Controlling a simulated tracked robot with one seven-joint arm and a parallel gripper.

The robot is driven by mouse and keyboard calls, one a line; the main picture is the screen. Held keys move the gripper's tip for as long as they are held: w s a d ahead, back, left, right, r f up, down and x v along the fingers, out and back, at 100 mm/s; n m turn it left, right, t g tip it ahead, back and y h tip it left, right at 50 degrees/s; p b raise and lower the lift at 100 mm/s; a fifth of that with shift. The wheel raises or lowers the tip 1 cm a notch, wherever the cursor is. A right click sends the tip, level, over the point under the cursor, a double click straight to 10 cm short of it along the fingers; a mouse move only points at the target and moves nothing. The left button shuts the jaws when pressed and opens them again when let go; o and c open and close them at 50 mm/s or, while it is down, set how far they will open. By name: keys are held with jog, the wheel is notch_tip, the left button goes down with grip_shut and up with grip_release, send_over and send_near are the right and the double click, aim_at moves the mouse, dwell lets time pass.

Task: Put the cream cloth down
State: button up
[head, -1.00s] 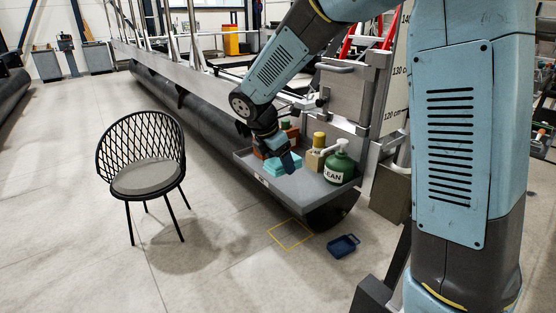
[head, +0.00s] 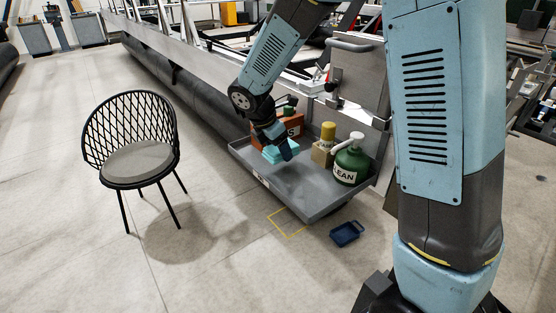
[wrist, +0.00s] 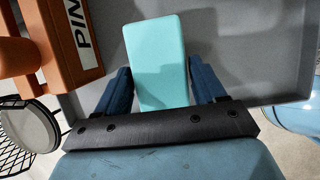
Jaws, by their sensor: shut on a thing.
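My gripper (head: 279,148) is over the left part of a grey tray (head: 311,203). Its dark blue fingers are closed on a turquoise slab (head: 273,154), which looks flat and smooth-edged. In the wrist view, the turquoise slab (wrist: 158,60) lies between the two fingers of my gripper (wrist: 163,88) and extends beyond them over the grey tray surface (wrist: 235,50). I cannot tell whether the slab touches the tray. I see nothing cream-coloured that is clearly a cloth.
An orange box (head: 292,127) stands behind my gripper; its lettering shows in the wrist view. A tan box with a yellow top (head: 325,146) and a green bottle (head: 351,164) stand at the tray's right. A blue dish (head: 346,234) and yellow floor outline (head: 287,224) lie below. A chair (head: 134,150) stands left.

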aim_at(278, 168)
jog(key=shift+f, duration=2.2)
jog(key=o, duration=0.9)
jog(key=shift+s+d, duration=0.1)
jog(key=shift+o, duration=0.2)
jog(key=v, duration=1.2)
